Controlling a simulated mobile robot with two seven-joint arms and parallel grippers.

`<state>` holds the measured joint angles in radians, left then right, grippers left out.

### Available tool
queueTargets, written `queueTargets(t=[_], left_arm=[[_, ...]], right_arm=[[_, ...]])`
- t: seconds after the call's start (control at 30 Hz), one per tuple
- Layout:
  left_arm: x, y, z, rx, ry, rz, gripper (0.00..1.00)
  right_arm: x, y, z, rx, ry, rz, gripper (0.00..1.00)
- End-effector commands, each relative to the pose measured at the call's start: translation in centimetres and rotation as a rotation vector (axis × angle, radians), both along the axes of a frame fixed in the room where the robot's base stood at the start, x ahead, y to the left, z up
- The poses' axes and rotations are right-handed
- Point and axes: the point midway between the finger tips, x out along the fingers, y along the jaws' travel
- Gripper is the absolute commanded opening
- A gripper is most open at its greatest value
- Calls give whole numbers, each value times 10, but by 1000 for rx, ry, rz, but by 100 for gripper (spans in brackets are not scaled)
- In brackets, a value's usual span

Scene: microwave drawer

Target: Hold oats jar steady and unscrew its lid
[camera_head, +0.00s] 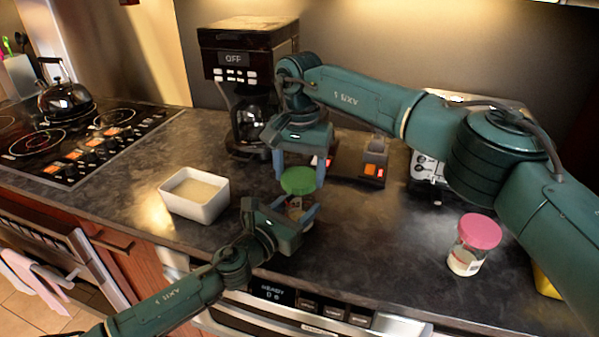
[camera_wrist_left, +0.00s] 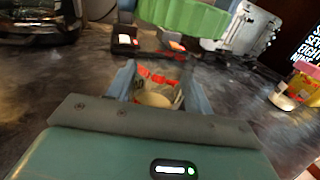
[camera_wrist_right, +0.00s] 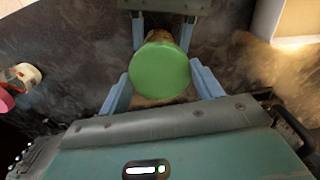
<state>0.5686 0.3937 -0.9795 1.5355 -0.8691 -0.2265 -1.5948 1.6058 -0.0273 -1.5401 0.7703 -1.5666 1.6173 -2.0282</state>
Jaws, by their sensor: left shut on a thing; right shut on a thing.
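The oats jar (camera_head: 295,207) is upright over the dark counter, with a green lid (camera_head: 298,180) at its top. My left gripper (camera_head: 288,212) is shut around the jar's body from the front; the left wrist view shows its label and pale contents (camera_wrist_left: 155,98) between the fingers. My right gripper (camera_head: 299,170) comes from above and is shut on the lid, which shows round between its fingers in the right wrist view (camera_wrist_right: 160,72). In the left wrist view the lid (camera_wrist_left: 185,15) appears above the jar with background between them.
A white rectangular dish (camera_head: 194,208) stands left of the jar. A pink-lidded jar (camera_head: 468,258) stands to the right. A coffee maker (camera_head: 235,75) and a dark device with red lights (camera_head: 357,163) are behind. The counter between the jars is clear.

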Motion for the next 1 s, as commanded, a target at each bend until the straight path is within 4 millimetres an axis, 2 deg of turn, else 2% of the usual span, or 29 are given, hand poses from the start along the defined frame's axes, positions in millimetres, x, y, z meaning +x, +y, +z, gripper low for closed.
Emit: queueTargets(t=[0.23, 0.53, 0.77, 0.8, 1.0], left_arm=[[0, 0, -1, 1, 1, 1, 0], [0, 0, -1, 1, 1, 1, 0], [0, 0, -1, 1, 1, 1, 0], [0, 0, -1, 1, 1, 1, 52], [0, 0, 0, 1, 1, 1, 69]], right_arm=[[0, 0, 3, 1, -1, 0, 38], [0, 0, 36, 0, -2, 0, 37], [0, 0, 40, 0, 0, 1, 37], [0, 0, 40, 0, 0, 1, 37], [0, 0, 40, 0, 0, 0, 37]])
